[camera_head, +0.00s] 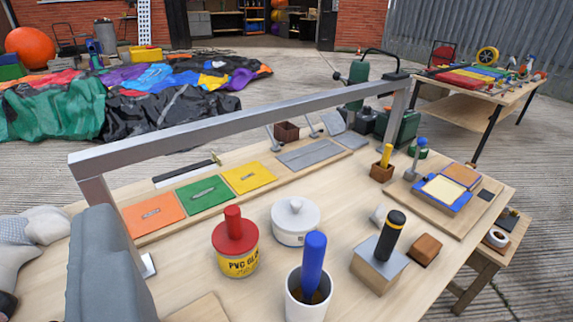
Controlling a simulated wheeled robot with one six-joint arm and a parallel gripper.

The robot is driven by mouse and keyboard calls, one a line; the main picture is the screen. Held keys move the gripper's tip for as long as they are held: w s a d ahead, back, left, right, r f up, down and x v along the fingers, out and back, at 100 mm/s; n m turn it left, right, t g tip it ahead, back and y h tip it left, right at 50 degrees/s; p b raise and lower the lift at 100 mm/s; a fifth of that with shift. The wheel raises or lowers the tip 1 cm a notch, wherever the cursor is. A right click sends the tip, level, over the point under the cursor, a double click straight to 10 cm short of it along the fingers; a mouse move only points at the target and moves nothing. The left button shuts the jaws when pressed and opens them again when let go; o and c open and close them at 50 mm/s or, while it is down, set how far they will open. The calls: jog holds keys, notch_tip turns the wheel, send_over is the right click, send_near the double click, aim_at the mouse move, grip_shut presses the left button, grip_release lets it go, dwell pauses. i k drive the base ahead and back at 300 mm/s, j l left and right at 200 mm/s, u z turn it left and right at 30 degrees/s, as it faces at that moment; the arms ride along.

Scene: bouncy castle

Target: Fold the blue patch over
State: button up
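A blue patch (431,199) lies on a small wooden board (405,184) at the right of the workbench. Its blue shows as a border around a pale cream face. An orange-brown piece (463,174) with a purple edge lies against its far side. I cannot tell whether the two are joined. My gripper is not in view, so its state and any hold are hidden.
A silver bar (240,122) spans the workbench. Orange (151,214), green (200,194) and yellow (249,177) patches lie behind a red-lidded glue tin (236,247). A blue-handled tool (314,262) stands in a white cup; a black-handled block (379,268) stands nearer the patch.

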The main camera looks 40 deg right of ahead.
aim_at(464, 177)
jog(key=l+z, duration=0.15)
jog(key=l, duration=0.35)
jog(key=l+z, duration=0.15)
jog(key=l, duration=0.35)
jog(key=i+l+z, duration=0.15)
jog(key=l, duration=0.35)
jog(key=l+z, duration=0.15)
jog(key=l, duration=0.35)
jog(key=i+l+z, duration=0.15)
jog(key=l, duration=0.3)
jog(key=i+l+z, duration=0.15)
jog(key=l, duration=0.3)
jog(key=k+l, duration=0.05)
